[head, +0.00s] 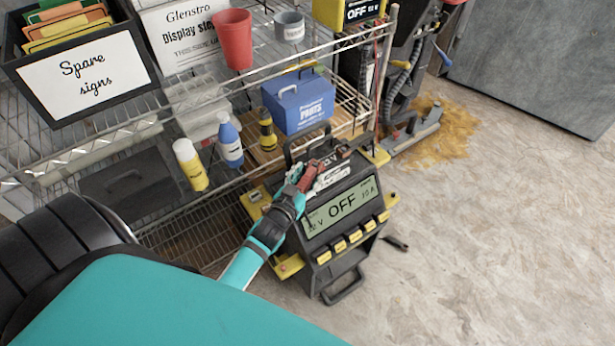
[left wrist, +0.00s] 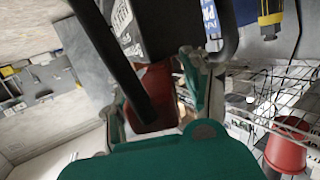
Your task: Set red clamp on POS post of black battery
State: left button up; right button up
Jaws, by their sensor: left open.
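The red clamp (head: 312,174) rests at the top of the black charger (head: 342,212), whose display reads OFF. It is partly hidden by my left gripper (head: 301,181), which is open at the clamp. In the left wrist view, the red clamp (left wrist: 155,82) shows between the two parted fingers of my left gripper (left wrist: 152,98), with a black handle bar crossing in front of it. I cannot tell whether the fingers touch it. I cannot make out a black battery with a POS post. My right gripper is not in view.
A wire shelf (head: 150,118) stands behind and left of the charger, holding a Spare signs box (head: 90,75), a red cup (head: 233,40), a blue parts box (head: 298,103) and bottles. A brown spill (head: 440,140) lies on the floor. Floor at right is mostly clear.

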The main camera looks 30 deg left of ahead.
pick_arm(q)
jog(key=v, duration=1.2)
jog(key=shift+f, duration=0.15)
jog(key=s+d+f+m+g+h, duration=0.1)
jog(key=s+d+f+g, duration=0.15)
jog(key=f, duration=0.65)
jog(key=s+d+f+g, duration=0.2)
jog(key=s+f, duration=0.2)
jog(key=f, duration=0.5)
jog(key=s+d+f+m+g+h, duration=0.1)
jog(key=s+d+f+g, duration=0.15)
jog(key=f, duration=0.55)
jog(key=s+a+f+m+g, duration=0.1)
jog(key=s+f+g, duration=0.2)
jog(key=s+f, duration=0.4)
jog(key=s+a+f+g+p, duration=0.1)
jog(key=s+f+g, duration=0.3)
jog(key=s, duration=1.1)
notch_tip(320, 180, down, 3)
jog(key=shift+s+f+m+g, duration=0.25)
jog(key=shift+s+m+g, duration=0.05)
jog(key=shift+s+m, duration=0.1)
